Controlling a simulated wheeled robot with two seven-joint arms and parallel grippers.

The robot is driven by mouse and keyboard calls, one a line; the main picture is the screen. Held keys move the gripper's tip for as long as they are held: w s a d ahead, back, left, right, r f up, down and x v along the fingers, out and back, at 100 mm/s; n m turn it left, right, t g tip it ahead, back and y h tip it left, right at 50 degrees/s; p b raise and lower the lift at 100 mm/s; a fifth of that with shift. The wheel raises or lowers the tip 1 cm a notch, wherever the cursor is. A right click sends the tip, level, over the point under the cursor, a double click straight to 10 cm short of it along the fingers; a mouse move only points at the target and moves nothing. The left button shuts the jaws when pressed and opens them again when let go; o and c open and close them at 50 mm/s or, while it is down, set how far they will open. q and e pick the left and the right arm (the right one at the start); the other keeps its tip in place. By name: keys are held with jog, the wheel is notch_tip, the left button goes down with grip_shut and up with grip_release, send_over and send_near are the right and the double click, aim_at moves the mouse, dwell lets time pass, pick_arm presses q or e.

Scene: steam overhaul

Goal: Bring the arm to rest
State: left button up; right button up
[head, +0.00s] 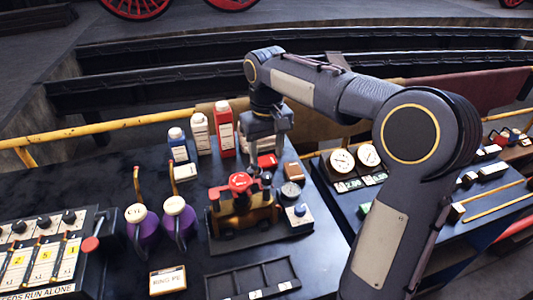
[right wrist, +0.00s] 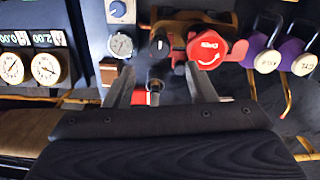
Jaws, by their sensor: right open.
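My right arm (head: 405,135) reaches in from the right and bends down over the dark bench. My right gripper (head: 266,150) points down, open and with nothing visibly held, just behind a small yellow-brown engine model (head: 243,212) with a red round knob (head: 240,182). In the right wrist view the two fingers of my gripper (right wrist: 160,70) stand apart. A dark upright part (right wrist: 158,55) of the model shows between them, and the red knob (right wrist: 207,49) shows beside it. Whether a finger touches anything I cannot tell. My left gripper is not in view.
Bottles, including a red one (head: 223,128), stand behind left of the gripper. An empty black tray (head: 251,280) lies in front. Gauges (head: 343,161) sit on the right bench. A yellow rail (head: 110,127) runs behind.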

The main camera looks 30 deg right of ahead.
dwell(0.3)
jog(key=s+a+f+t+y, duration=0.1)
jog(key=s+a+f+t, duration=0.1)
jog(key=s, duration=0.5)
jog(key=s+a+f+t+y, duration=0.1)
jog(key=s+a+f, duration=0.1)
jog(key=s, duration=0.6)
jog(key=s+a+f+t+y, duration=0.1)
jog(key=s+a+f+t, duration=0.1)
jog(key=s, duration=0.5)
jog(key=shift+s+a+m+t+y, duration=0.3)
jog(key=shift+a+y, duration=0.1)
jog(key=shift+a, duration=0.2)
